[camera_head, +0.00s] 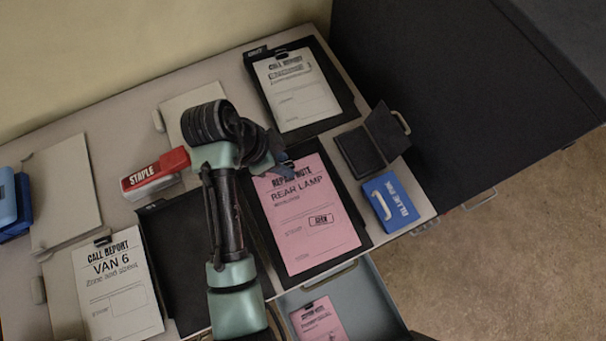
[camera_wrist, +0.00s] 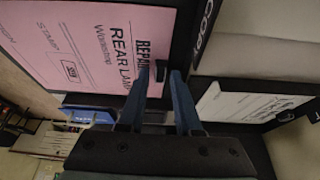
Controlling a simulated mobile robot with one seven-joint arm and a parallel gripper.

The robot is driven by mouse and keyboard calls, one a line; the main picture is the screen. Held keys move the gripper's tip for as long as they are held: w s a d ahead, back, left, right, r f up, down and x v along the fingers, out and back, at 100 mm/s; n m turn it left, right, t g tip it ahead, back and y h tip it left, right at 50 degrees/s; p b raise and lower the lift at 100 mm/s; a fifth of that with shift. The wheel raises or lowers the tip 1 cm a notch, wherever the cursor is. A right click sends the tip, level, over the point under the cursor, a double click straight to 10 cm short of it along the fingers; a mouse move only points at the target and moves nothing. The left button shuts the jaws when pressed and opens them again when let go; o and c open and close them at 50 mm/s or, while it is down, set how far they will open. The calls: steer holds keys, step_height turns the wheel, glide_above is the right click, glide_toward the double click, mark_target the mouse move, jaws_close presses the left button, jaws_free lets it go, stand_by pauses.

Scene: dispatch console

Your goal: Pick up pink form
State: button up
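The pink form (camera_head: 305,225), headed "Repair note, Rear lamp", lies on a black board (camera_head: 364,238) at the middle right of the desk. It also fills the upper left of the wrist view (camera_wrist: 85,45). My gripper (camera_head: 283,168) is over the form's top edge and hides part of its heading. In the wrist view my two blue fingers (camera_wrist: 160,77) are apart, one on each side of a small black clip (camera_wrist: 161,70) at the form's edge. Whether they touch the clip or paper is unclear. A smaller pink form (camera_head: 320,322) lies in the open drawer (camera_head: 362,300) below.
A white call report (camera_head: 305,100) lies behind, another (camera_head: 115,290) at front left. An open black pad (camera_head: 372,145) and a blue ink box (camera_head: 392,203) stand right of the form. A dark cabinet (camera_head: 450,90) bounds the right.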

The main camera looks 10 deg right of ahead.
jaws_close()
